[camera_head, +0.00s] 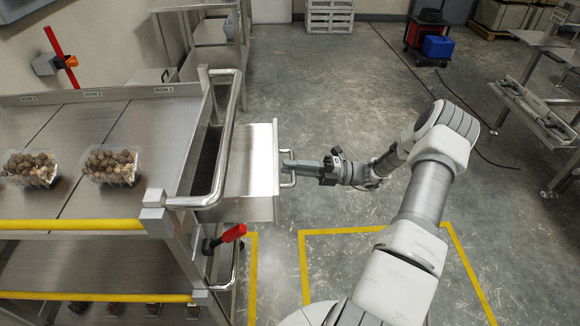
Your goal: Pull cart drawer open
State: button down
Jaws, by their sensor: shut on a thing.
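The metal cart (113,201) stands at the left. Its drawer (252,160) sticks out from the cart's right end, so it stands partly open. A small bar handle (292,181) is on the drawer's outer face. My gripper (290,166) is at this handle and shut on it, with my arm reaching in from the lower right. The fingertips are small in this view, and the inside of the drawer is hard to make out.
Two clear clamshell trays of brown round items, one left (31,168) and one right (110,166), sit on the cart top. A push rail (226,140) curves beside the drawer. A red-handled lever (233,233) is below it.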

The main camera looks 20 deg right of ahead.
jog(key=c, duration=1.1)
grip_release()
jog(key=v, duration=1.7)
jog(key=shift+d+f, duration=0.1)
jog(key=shift+d, duration=0.1)
